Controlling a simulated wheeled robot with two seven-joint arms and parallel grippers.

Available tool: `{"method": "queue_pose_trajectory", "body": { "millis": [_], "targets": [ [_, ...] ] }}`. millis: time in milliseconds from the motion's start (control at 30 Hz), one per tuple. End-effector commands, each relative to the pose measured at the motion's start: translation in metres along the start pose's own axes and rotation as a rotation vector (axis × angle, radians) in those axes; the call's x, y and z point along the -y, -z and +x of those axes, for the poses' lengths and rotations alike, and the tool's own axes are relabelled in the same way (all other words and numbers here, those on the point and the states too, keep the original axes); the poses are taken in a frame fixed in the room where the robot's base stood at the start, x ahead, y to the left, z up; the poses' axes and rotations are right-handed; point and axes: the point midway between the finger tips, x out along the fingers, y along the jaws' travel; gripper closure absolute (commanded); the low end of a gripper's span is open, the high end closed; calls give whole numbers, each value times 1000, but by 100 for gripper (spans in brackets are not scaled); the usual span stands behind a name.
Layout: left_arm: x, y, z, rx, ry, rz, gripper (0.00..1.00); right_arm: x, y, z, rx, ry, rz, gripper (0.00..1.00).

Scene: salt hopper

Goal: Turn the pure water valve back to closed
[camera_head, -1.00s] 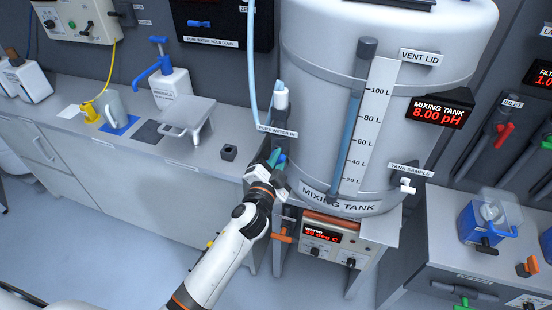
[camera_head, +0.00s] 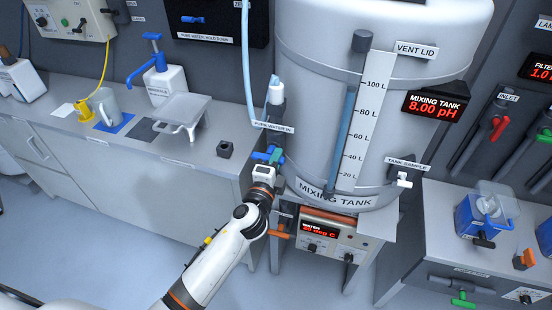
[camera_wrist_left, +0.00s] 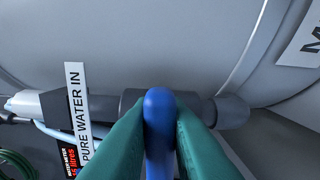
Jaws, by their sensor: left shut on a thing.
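The blue pure water valve handle (camera_wrist_left: 160,112) stands between the green fingers of my left gripper (camera_wrist_left: 160,125) in the left wrist view. The fingers press on it from both sides. Behind it runs the dark grey valve pipe (camera_wrist_left: 232,110), with the "PURE WATER IN" label (camera_wrist_left: 78,110) to the left. In the head view my left gripper (camera_head: 275,155) is at the lower left side of the mixing tank (camera_head: 305,100), and blue of the handle (camera_head: 260,156) shows just left of the fingers. The gripper hides part of the valve. My right gripper is not in view.
A heater box (camera_head: 318,232) with orange handles sits below the tank. The counter (camera_head: 85,150) at left holds a small dark block (camera_head: 224,148), a scale-like stand (camera_head: 185,112) and a blue-pump bottle (camera_head: 165,80). A grey bench (camera_head: 440,215) stands at right.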

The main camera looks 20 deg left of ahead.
Motion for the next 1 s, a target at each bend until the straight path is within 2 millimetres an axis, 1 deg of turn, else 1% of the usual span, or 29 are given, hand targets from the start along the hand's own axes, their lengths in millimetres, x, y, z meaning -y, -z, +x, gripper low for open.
{"method": "queue_pose_trajectory", "body": {
  "millis": [467, 500, 567, 600, 633, 900, 1000],
  "targets": [
    [2, 0, 0, 0, 2, 17, 100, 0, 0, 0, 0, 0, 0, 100],
    [2, 0, 0, 0, 2, 16, 84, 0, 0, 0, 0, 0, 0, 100],
    [2, 0, 0, 0, 3, 16, 74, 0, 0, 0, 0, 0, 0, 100],
    [2, 0, 0, 0, 2, 16, 68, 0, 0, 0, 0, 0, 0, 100],
    [1, 0, 0, 0, 2, 16, 64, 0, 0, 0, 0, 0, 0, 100],
    [1, 0, -1, 0, 1, 15, 64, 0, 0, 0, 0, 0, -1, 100],
    [2, 0, -6, 0, 1, 16, 64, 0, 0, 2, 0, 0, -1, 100]
  ]
}}
